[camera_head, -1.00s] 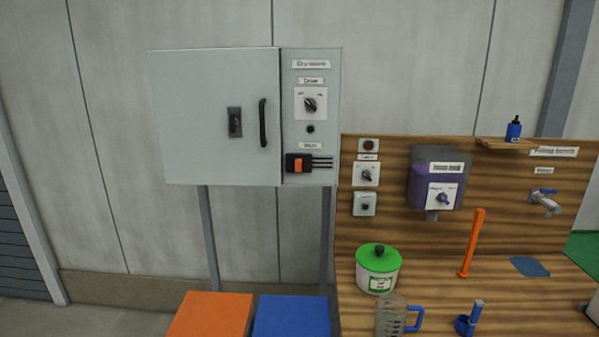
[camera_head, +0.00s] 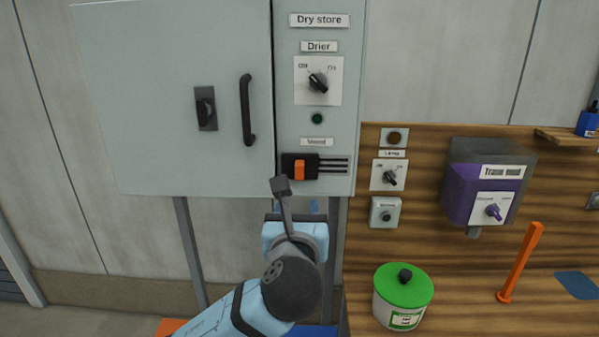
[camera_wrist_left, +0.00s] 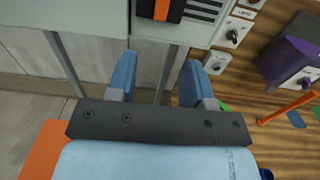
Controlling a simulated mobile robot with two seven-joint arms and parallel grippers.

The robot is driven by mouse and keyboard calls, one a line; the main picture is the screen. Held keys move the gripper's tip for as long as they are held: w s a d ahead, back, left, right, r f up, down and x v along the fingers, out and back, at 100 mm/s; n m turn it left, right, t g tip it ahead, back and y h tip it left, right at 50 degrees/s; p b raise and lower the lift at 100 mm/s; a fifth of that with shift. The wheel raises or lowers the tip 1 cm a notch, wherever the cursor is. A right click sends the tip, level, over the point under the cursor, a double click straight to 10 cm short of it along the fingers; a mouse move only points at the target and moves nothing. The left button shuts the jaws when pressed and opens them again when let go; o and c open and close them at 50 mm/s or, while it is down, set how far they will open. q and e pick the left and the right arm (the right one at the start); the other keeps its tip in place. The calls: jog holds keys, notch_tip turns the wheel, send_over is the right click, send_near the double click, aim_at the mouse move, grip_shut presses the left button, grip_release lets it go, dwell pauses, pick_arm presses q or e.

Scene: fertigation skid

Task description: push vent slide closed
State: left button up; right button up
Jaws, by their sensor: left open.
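The vent slide is a black plate with an orange knob (camera_head: 299,170), low on the grey cabinet's right-hand panel under a small label. Several dark slots (camera_head: 334,166) show uncovered to the right of the plate. The orange knob is also at the top edge of the left wrist view (camera_wrist_left: 162,10). My left gripper (camera_head: 294,208) is just below the slide in the head view, its fingers mostly hidden behind the wrist. In the left wrist view its two blue fingers (camera_wrist_left: 158,76) are apart with nothing between them. My right gripper is not in view.
The cabinet door has a black handle (camera_head: 247,110) left of the slide. The drier knob (camera_head: 318,83) is above it. A lamp switch (camera_head: 389,176) and a purple box (camera_head: 482,192) are on the wooden board to the right. A green-lidded tub (camera_head: 402,296) stands below.

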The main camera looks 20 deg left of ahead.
aim_at(300, 177)
pick_arm(q)
jog(key=p+x, duration=0.1)
jog(key=x, duration=1.2)
jog(key=shift+p, duration=0.3)
grip_shut()
jog(key=shift+d, duration=0.1)
